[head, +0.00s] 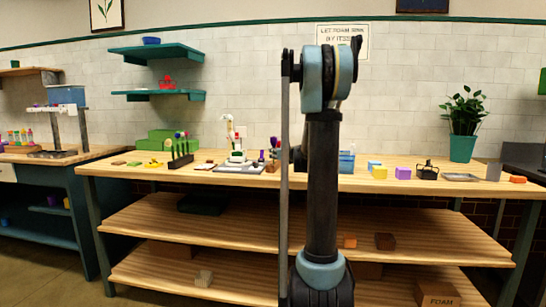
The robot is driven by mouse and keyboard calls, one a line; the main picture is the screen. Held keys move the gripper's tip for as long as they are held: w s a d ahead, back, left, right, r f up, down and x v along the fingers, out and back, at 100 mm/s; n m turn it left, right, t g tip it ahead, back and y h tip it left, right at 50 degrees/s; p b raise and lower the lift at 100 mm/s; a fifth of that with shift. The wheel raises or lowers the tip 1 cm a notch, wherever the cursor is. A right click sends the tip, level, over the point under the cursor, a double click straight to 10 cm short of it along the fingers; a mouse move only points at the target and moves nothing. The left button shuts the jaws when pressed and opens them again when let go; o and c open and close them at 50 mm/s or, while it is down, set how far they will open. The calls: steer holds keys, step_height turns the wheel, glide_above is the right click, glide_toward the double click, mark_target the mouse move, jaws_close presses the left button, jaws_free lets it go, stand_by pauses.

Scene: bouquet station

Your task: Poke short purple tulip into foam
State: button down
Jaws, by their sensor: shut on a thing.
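My arm stands upright across the middle of the head view, and my gripper is hidden behind it. I cannot make out the gripper's fingers or what is between them. A small purple thing (262,155), perhaps a tulip head, shows just left of my arm above the bench. More purple and brown shapes (274,150) sit beside it, too small to tell apart. A white arrangement (237,155) with a pale flower on top stands on a grey tray (225,168). A dark rack (180,160) holds several coloured flower heads. I cannot tell which piece is the foam.
The wooden bench (345,183) spans the view. Green blocks (160,141) stand at its back left. A FOAM box (437,292) sits below.

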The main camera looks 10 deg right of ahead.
mark_target(275, 165)
steer(key=shift+f, duration=1.75)
stand_by(4.1)
steer(key=c, duration=1.7)
jaws_free()
steer(key=shift+s, duration=0.1)
steer(key=shift+o, duration=0.2)
steer(key=shift+s, duration=0.1)
steer(key=shift+v, duration=1.95)
